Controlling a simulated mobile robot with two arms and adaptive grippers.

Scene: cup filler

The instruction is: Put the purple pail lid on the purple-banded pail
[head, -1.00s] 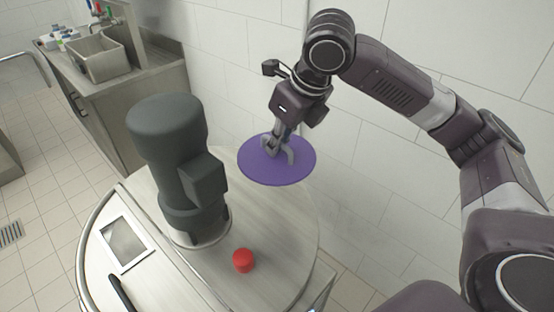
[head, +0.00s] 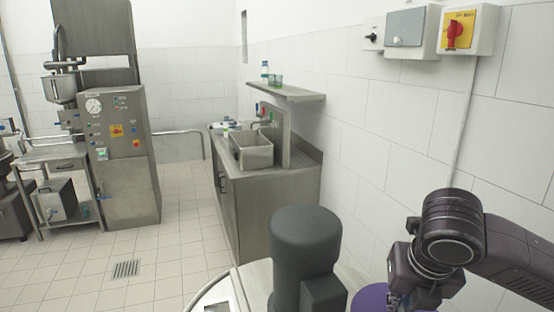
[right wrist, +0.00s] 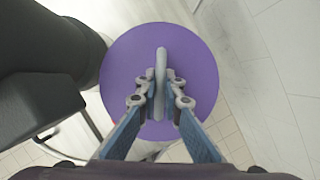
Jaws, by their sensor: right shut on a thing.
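The purple pail lid (right wrist: 195,62) is a round flat disc with a grey upright handle in the right wrist view. A part of it also shows at the bottom edge of the head view (head: 369,299). My right gripper (right wrist: 161,88) is shut on the lid's handle and holds the lid below it. No purple-banded pail can be made out in either view. My left gripper is not in view.
A tiled wall (head: 400,120) rises close on the right. A steel sink counter (head: 270,195) stands ahead, and a steel machine (head: 120,150) stands at the far left. The tiled floor (head: 180,225) between them is clear.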

